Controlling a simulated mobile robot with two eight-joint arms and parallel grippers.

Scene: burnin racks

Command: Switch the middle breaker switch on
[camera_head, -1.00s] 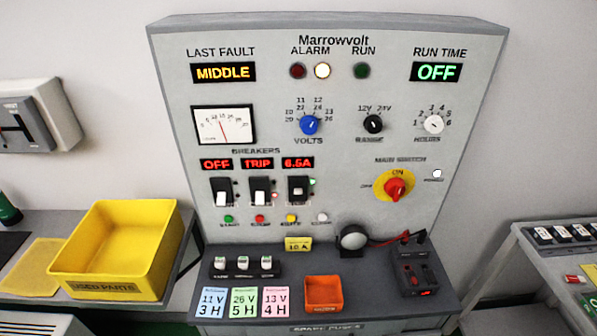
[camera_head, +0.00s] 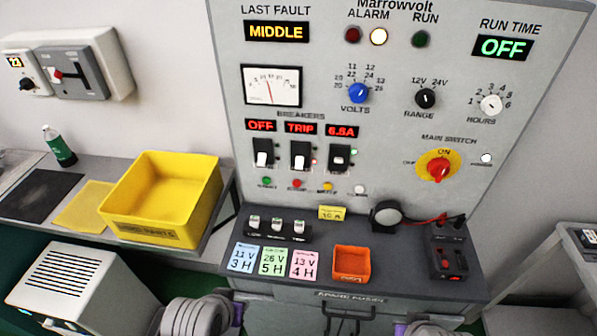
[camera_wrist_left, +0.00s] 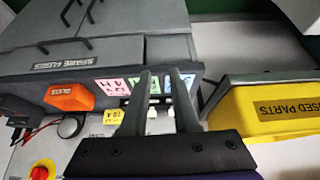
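The middle breaker switch (camera_head: 300,158) is on the upright grey panel (camera_head: 400,155), between two similar breakers. Its white lever points down. The red display above it (camera_head: 300,128) reads TRIP. The left breaker (camera_head: 263,155) has its lever down under a display reading OFF. My right gripper is not visible.
A ledge below the panel holds an orange bin (camera_head: 352,264), coloured cards (camera_head: 273,261), small toggles (camera_head: 276,226) and a black box with leads (camera_head: 446,260). A yellow used-parts bin (camera_head: 165,190) stands on the left bench. Space before the breakers is clear.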

